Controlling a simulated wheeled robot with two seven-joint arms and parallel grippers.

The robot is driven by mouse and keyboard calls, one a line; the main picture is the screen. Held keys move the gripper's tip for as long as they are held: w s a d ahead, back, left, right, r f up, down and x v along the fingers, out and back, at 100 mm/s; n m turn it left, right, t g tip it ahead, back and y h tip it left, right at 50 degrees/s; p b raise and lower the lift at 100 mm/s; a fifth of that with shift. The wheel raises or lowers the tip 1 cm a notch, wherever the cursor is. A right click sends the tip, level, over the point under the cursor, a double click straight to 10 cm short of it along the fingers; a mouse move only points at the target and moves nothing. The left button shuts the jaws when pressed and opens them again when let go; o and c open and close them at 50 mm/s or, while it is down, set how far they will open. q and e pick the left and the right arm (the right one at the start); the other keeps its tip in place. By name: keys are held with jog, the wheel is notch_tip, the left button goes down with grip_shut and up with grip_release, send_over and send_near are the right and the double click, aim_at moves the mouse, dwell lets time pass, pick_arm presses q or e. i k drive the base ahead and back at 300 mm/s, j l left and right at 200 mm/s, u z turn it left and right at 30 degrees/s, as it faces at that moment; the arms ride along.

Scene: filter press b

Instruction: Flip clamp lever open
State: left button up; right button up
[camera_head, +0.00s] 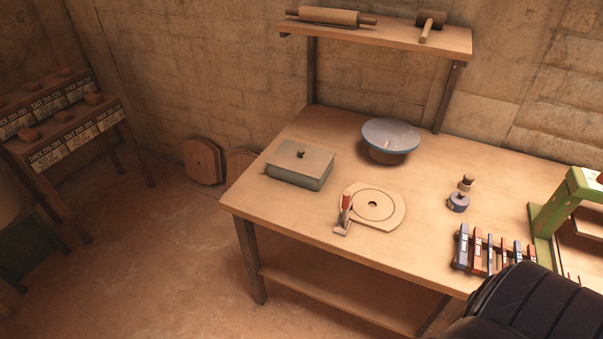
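A clamp lever (345,203) with a red handle stands upright at the left edge of a round, pale wooden plate (392,213) on the workbench. The clamp's metal base (342,228) sits at the near left of the plate. The plate has a ring marking and a small dark centre. Neither gripper is in the head view. A dark padded shape at the bottom right is probably part of my own arm, and it hides the bench's near right corner.
On the bench (290,232) are a lidded grey box (300,166), a blue-topped bowl (390,138), a small knobbed purple piece (458,202), a rack of coloured bars (478,250) and a green press frame (553,205). A shelf (400,38) overhangs the back. Bench space before the clamp is clear.

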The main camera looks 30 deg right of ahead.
aim_at(347, 205)
jog(key=i+j+u, duration=0.1)
jog(key=i+u, duration=0.3)
jog(key=i, duration=0.35)
jog(key=i+l+u, duration=0.1)
jog(key=i+u, duration=0.3)
jog(key=i, duration=0.35)
jog(key=i+l+z, duration=0.1)
jog(key=i+z, duration=0.6)
jog(key=i, duration=0.2)
jog(key=i+j+z, duration=0.2)
jog(key=i+z, duration=0.4)
jog(key=z, duration=0.3)
jog(key=i+z, duration=0.25)
jog(key=z, duration=0.2)
jog(key=i+j+z, duration=0.15)
jog(key=z, duration=0.35)
jog(key=i+j+z, duration=0.2)
jog(key=z, duration=2.45)
jog(key=i+j+u, duration=0.1)
jog(key=j+u, duration=0.2)
jog(key=j, duration=0.35)
